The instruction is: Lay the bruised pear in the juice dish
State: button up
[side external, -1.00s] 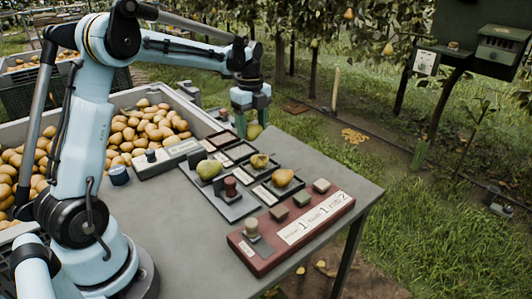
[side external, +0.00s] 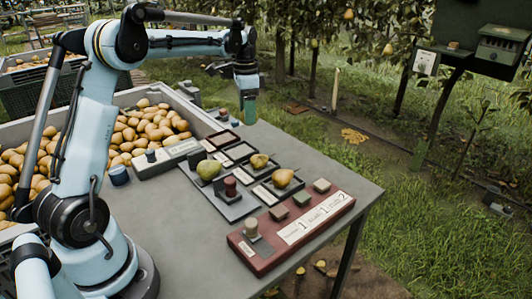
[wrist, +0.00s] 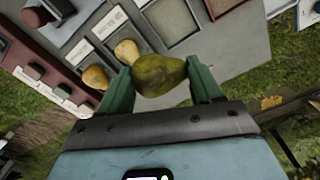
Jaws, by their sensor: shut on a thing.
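My gripper (side external: 248,112) is raised above the far side of the grey table. In the wrist view its green fingers (wrist: 161,88) are shut on a mottled yellow-green pear (wrist: 160,74) with brownish patches, held across its middle. The side view hardly shows this pear, as the fingers cover it. A dark red-rimmed dish (side external: 222,139) stands on the table near the gripper and also shows in the wrist view (wrist: 220,7). Shallow square trays (side external: 240,152) stand beside it. I cannot read which is the juice dish.
Two yellow pears (side external: 259,161) (side external: 283,178) lie in labelled trays. A red panel with blocks (side external: 292,228) lies at the front, and a pear-filled bin (side external: 190,104) at the left.

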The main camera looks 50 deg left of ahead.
jog(key=a+n, duration=0.3)
jog(key=n, duration=0.2)
send_over(221, 139)
notch_tip(221, 139, down, 7)
jog(key=shift+r, duration=0.1)
jog(key=shift+a+f, duration=0.15)
jog(key=shift+f, duration=2)
jog(key=o, duration=1.1)
jog(key=shift+f, duration=0.1)
